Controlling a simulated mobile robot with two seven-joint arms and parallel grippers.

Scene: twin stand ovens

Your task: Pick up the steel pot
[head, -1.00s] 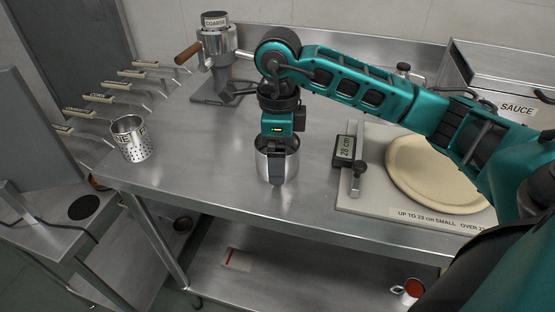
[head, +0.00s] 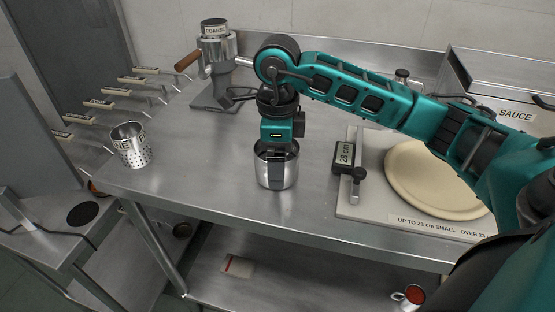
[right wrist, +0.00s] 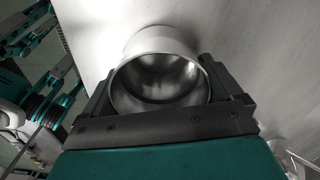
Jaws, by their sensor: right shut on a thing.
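The steel pot (head: 283,173) is a small shiny open cylinder near the front edge of the steel table in the head view. My right gripper (head: 277,160) reaches down over it from above. In the right wrist view, the pot (right wrist: 160,42) sits upright between the two dark fingers of my right gripper (right wrist: 160,85), which are shut on its sides. Its inside looks empty. I cannot tell whether its base touches the table. My left gripper is in neither view.
A perforated steel can (head: 131,147) stands at the table's left end. A grinder marked COARSE (head: 217,58) with a wooden handle is behind. A board (head: 365,205) with a pale disc (head: 430,180) and a gauge (head: 344,157) lies right. Bare table surrounds the pot's left side.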

